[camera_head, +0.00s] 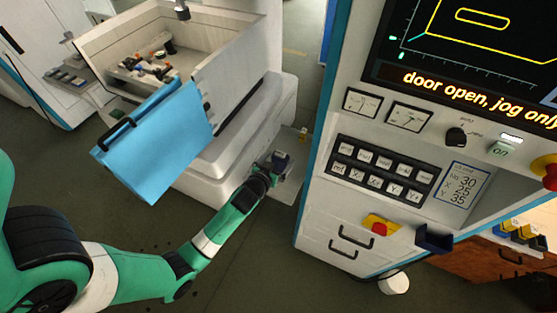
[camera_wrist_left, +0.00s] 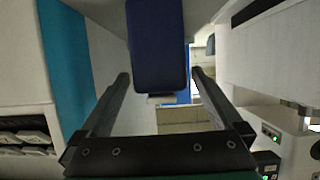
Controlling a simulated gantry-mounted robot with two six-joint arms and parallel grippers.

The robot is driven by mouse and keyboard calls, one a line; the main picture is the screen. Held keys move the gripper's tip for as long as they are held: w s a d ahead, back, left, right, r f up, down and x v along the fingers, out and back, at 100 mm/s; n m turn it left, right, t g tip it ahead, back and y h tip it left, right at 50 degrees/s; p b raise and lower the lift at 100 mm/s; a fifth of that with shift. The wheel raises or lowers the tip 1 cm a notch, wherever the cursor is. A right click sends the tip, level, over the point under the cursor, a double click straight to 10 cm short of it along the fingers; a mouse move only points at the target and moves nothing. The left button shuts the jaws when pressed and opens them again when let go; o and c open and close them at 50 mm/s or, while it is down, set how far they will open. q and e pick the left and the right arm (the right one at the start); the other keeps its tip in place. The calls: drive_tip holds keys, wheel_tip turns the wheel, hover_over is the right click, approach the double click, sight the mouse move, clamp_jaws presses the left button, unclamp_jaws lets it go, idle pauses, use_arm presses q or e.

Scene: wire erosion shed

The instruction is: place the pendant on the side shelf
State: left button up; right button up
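The pendant (camera_head: 281,158) is a dark blue block at the end of my left arm, left of the console in the head view. In the left wrist view the pendant (camera_wrist_left: 158,45) fills the space between the fingertips. My left gripper (camera_head: 274,165) has one finger close along each side of it. The side shelf (camera_head: 287,192) looks to be the pale flat plate beside the console's left wall, under the gripper. I cannot tell whether the pendant touches it. My right gripper is not in view.
The console (camera_head: 330,215) stands close to the right of my left gripper. An empty-looking dark blue holder (camera_head: 434,238) sticks out of its front. The machine (camera_head: 235,140) with its blue door (camera_head: 155,145) swung open is to the left. A white cylinder (camera_head: 394,283) stands on the floor.

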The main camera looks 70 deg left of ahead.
use_arm(q)
drive_tip(key=shift+r, duration=0.1)
drive_tip(key=shift+s+r, duration=0.1)
drive_tip(key=shift+r, duration=0.05)
drive_tip(key=p+v, duration=0.1)
drive_tip(key=v, duration=1)
drive_tip(key=shift+s+d+r, duration=0.15)
drive_tip(key=shift+s+d, duration=0.1)
drive_tip(key=shift+d, duration=0.05)
